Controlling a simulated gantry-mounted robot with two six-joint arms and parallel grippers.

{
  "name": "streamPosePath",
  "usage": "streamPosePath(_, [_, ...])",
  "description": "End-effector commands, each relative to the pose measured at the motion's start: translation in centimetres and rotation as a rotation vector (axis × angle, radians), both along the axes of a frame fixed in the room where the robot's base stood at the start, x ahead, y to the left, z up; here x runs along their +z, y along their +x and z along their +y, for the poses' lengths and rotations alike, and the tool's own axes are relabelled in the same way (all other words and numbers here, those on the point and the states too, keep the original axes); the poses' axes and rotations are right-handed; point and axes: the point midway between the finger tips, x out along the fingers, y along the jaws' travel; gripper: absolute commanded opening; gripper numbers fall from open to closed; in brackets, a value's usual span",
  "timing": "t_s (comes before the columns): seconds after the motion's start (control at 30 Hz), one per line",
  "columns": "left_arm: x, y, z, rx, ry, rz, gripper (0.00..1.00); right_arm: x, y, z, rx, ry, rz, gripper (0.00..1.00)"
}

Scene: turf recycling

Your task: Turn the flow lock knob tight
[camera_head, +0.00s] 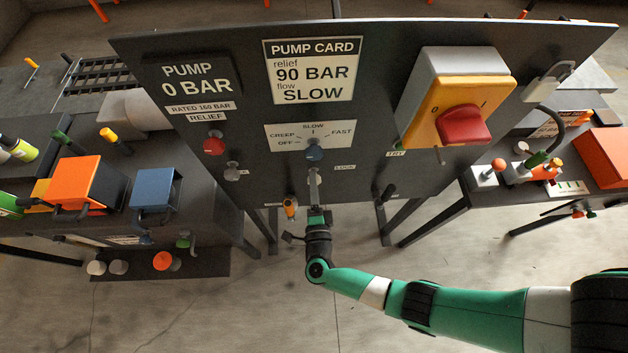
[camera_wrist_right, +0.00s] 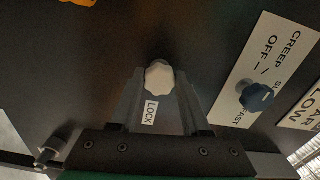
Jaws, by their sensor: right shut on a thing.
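The flow lock knob (camera_wrist_right: 158,77) is a small pale lobed knob on the dark panel, next to a white LOCK label (camera_wrist_right: 150,113) in the right wrist view. My right gripper (camera_wrist_right: 158,80) is shut on it, one finger on each side. In the head view my right gripper (camera_head: 314,176) reaches up to the panel just below the blue flow knob (camera_head: 314,151), and it hides the lock knob there. The flow knob also shows in the right wrist view (camera_wrist_right: 257,96). The pump card (camera_head: 312,71) reads relief 90 BAR, flow SLOW. My left gripper is not in view.
The panel also carries a red relief knob (camera_head: 214,145) with a small grey knob (camera_head: 232,170) below it, and a yellow switch box with a red handle (camera_head: 463,126). Side benches with coloured parts flank the panel. The floor below is open.

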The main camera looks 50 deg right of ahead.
Motion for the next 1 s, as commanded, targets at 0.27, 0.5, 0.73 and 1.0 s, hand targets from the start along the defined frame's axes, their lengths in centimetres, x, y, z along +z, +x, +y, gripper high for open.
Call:
streamPosePath(0.27, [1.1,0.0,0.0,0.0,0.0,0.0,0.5,0.2,0.0,0.0,0.0,-0.147,0.142,0.0])
streamPosePath(0.5, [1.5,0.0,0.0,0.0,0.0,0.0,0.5,0.1,0.0,0.0,0.0,-0.223,0.215,0.0])
streamPosePath(0.73, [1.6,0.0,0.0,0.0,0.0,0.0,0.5,0.0,0.0,0.0,0.0,-0.25,0.241,0.0])
streamPosePath(1.0, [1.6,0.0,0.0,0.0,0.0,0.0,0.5,0.0,0.0,0.0,0.0,-0.252,0.243,0.0])
